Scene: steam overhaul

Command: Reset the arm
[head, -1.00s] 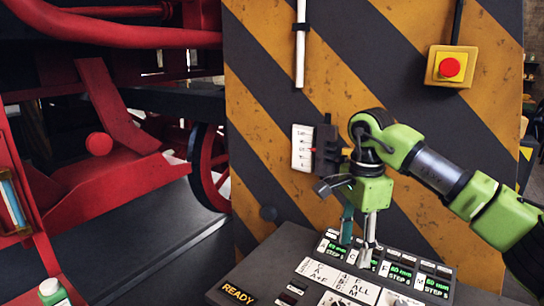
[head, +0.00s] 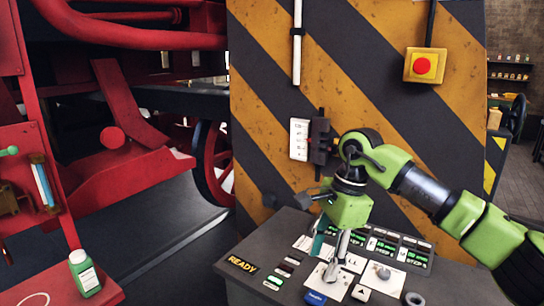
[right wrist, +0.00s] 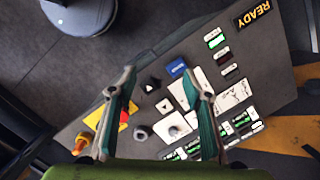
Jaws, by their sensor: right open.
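My right gripper (head: 333,255) is open and empty over the control panel (head: 235,280). Its fingers point down, near the white labelled plates; I cannot tell if they touch the panel. In the right wrist view the open fingers (right wrist: 160,85) stand on either side of a black knob (right wrist: 152,83). A blue button (right wrist: 178,67) and a grey round knob (right wrist: 176,132) lie close by on the panel. The panel bears a READY label (head: 242,263) and green-lit readouts (head: 383,246). My left gripper is not in view.
A striped yellow and black wall (head: 270,110) rises behind the panel, with a red emergency button (head: 424,65) and a grey switch box (head: 318,137). Red locomotive parts (head: 120,150) fill the left. A green bottle (head: 84,274) stands at the lower left.

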